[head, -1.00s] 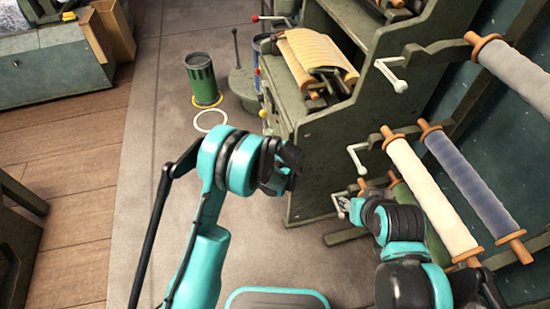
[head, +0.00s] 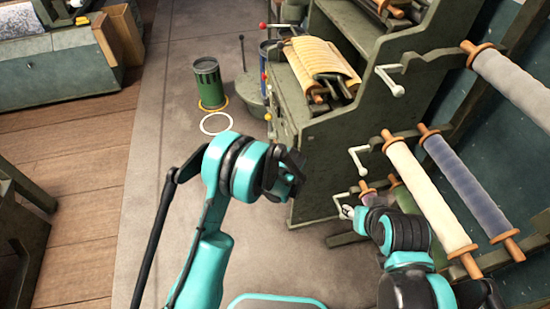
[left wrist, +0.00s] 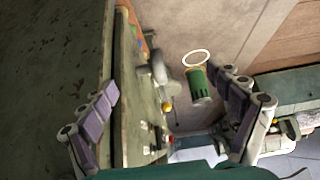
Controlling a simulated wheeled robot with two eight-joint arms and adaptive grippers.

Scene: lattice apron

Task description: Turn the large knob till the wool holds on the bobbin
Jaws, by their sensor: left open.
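A green machine (head: 340,150) stands right of centre with a cream ribbed sheet (head: 318,58) on top. In the left wrist view a grey rounded part (left wrist: 158,72), perhaps the large knob, sticks out from a green panel (left wrist: 132,100). Wool-like rolls hang at the right: cream (head: 428,190), purple-grey (head: 468,185) and light grey (head: 515,80). I cannot tell which is the bobbin. My left gripper (head: 287,178) is open and empty, in front of the machine; its spread fingers show in the wrist view (left wrist: 168,112). My right gripper (head: 347,211) is small and partly hidden, near the lower rolls.
White cranks (head: 390,80) and (head: 358,158) stick out beside the rolls.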

